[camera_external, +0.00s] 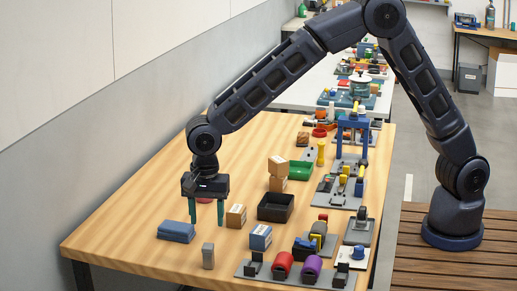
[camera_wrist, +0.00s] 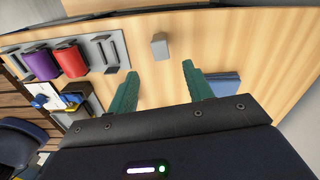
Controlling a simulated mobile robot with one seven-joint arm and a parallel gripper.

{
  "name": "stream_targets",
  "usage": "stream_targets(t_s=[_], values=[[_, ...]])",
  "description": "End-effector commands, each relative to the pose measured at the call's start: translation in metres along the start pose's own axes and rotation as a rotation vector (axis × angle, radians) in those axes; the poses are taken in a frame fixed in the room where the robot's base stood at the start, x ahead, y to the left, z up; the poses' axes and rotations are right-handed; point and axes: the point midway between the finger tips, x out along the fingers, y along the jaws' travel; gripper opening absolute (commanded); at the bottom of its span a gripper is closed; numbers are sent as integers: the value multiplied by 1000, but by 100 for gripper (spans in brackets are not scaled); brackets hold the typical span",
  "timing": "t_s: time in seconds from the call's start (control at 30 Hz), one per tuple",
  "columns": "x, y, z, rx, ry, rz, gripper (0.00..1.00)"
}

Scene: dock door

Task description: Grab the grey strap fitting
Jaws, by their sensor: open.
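A small upright grey block (camera_external: 208,256), which looks like the grey strap fitting, stands on the wooden table near its front edge. In the wrist view the grey fitting (camera_wrist: 159,46) is ahead of my fingertips, roughly centred between them. My gripper (camera_external: 206,217) points down with its two green fingers spread apart and nothing between them. It is above the table, behind the fitting in the external view. The wrist view also shows my gripper (camera_wrist: 161,70) open, and the fitting is apart from both fingers.
Folded blue cloths (camera_external: 176,231) lie left of the fitting. A cardboard box (camera_external: 236,216) and a blue-and-white box (camera_external: 260,237) stand to the right. A grey rack with red and purple rolls (camera_external: 312,267) is at the front right. Bare wood surrounds the fitting.

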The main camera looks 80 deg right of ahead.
Motion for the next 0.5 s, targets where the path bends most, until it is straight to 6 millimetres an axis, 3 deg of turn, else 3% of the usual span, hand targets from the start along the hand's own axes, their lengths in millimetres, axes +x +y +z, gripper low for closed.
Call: stream_targets(t_s=[0.5], values=[[55,-1,2,5,1,3,51]])
